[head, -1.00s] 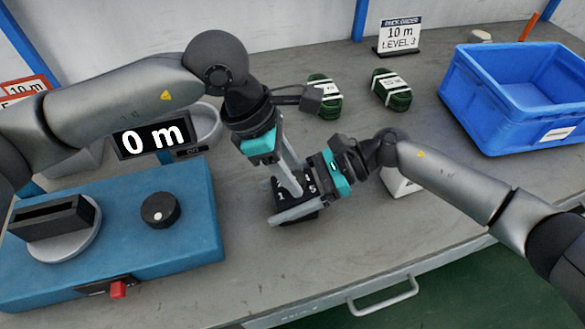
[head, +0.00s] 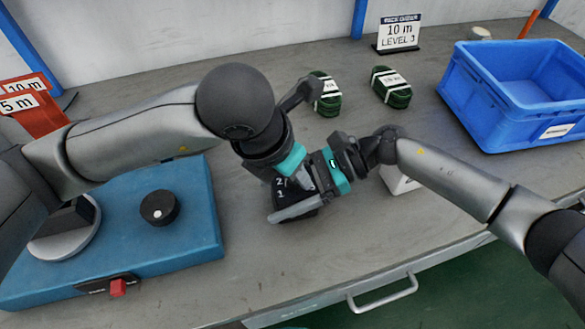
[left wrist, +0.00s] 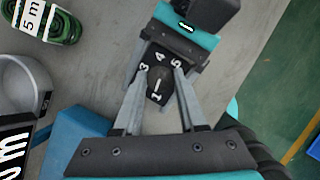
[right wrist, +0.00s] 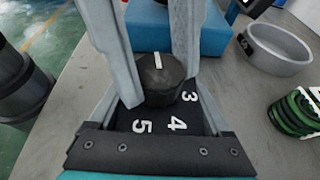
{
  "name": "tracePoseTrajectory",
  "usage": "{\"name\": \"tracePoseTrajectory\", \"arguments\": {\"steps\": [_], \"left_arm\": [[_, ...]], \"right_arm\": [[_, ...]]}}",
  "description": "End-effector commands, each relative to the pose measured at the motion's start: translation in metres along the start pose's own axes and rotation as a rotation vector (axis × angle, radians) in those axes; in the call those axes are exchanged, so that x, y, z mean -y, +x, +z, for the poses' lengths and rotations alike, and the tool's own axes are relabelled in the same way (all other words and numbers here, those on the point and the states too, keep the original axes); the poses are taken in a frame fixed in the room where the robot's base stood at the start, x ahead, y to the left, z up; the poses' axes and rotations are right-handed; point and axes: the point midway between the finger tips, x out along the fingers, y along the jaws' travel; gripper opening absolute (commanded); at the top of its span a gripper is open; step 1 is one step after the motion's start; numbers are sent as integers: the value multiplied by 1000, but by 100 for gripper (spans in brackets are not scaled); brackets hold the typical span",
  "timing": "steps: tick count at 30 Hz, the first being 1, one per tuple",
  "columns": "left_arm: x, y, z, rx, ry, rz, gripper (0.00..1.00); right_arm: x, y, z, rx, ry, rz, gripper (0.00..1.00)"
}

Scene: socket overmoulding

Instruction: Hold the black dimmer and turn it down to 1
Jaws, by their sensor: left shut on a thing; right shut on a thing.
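The black dimmer (head: 290,198) has white numbers and a round knob; it also shows in the left wrist view (left wrist: 150,68). My right gripper (head: 313,180) is shut on its body from the right, just above the table. My left gripper (left wrist: 158,88) comes from above, its fingers on either side of the knob and shut on it. In the right wrist view the knob (right wrist: 160,82) carries a white pointer line on the side away from the 4 and 5. In the left wrist view that line lies beside the 1. The 2 is hidden there.
A blue machine (head: 185,225) with a black knob and red switch stands at left. Two green cable coils (head: 325,95) (head: 390,88) lie behind. A blue crate (head: 510,135) stands at right. A grey bowl (right wrist: 275,48) and display (left wrist: 15,150) stand near my left arm.

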Motion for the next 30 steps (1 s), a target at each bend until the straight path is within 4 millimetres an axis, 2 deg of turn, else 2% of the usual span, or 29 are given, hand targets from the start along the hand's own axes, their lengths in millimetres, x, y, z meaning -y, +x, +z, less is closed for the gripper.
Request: {"name": "tracePoseTrajectory", "arguments": {"steps": [12,27,28,30], "left_arm": [[1,0,0,-1,-155,64,0],[1,0,-1,-2,-172,71,0],[1,0,-1,-2,-171,71,43],[1,0,0,-2,-171,71,51]], "right_arm": [[1,-1,-1,-3,-1,-3,21],[1,-1,-1,-3,0,-5,21],[1,-1,-1,-3,0,-5,21],[1,-1,-1,-3,0,-4,21]]}}
